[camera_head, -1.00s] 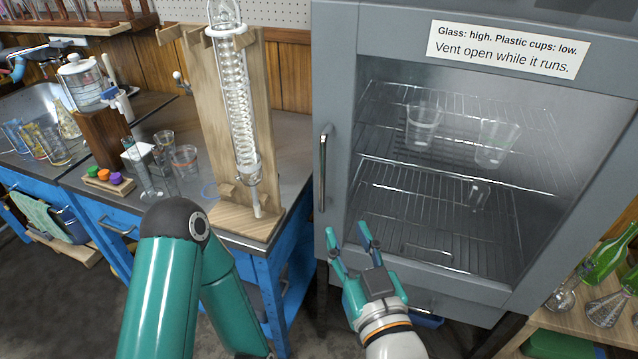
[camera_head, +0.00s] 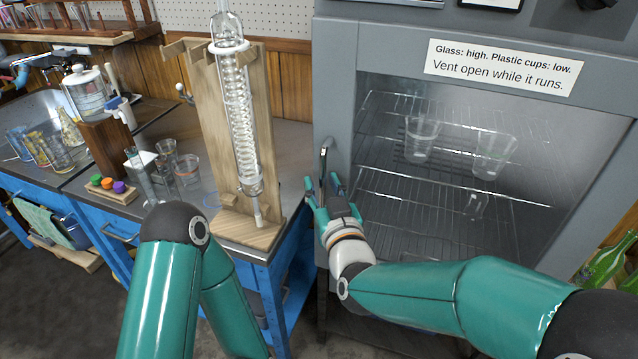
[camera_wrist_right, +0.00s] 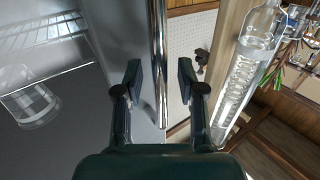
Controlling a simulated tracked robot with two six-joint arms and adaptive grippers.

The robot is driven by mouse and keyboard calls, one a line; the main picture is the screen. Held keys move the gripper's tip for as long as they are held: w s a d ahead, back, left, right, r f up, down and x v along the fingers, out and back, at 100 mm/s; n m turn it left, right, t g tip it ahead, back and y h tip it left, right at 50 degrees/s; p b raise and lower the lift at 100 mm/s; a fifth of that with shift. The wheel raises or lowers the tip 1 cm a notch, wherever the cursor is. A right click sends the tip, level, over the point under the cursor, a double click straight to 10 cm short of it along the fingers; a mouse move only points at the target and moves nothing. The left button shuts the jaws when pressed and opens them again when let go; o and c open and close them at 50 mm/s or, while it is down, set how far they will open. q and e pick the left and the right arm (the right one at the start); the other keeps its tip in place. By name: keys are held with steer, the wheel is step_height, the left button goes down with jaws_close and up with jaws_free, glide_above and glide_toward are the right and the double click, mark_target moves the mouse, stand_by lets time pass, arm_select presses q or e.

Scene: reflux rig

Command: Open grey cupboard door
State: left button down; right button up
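The grey cupboard door (camera_head: 340,105) has a large glass pane and looks shut. Its upright metal bar handle (camera_head: 324,158) is at the door's left edge. My right gripper (camera_head: 322,184) is at the lower part of the handle, with its fingers apart. In the right wrist view the handle (camera_wrist_right: 158,45) runs between the two open fingers of the gripper (camera_wrist_right: 160,82), with gaps on both sides. My left gripper is out of view; only parts of the left arm show.
Clear cups (camera_head: 421,138) stand on wire racks behind the glass. A wooden stand (camera_head: 205,120) with a glass condenser (camera_head: 238,120) is on the bench close left of the handle. Green bottles (camera_head: 607,258) are at the lower right. A label (camera_head: 500,68) is on the cupboard.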

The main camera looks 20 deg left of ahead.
jaws_close()
stand_by(0.3)
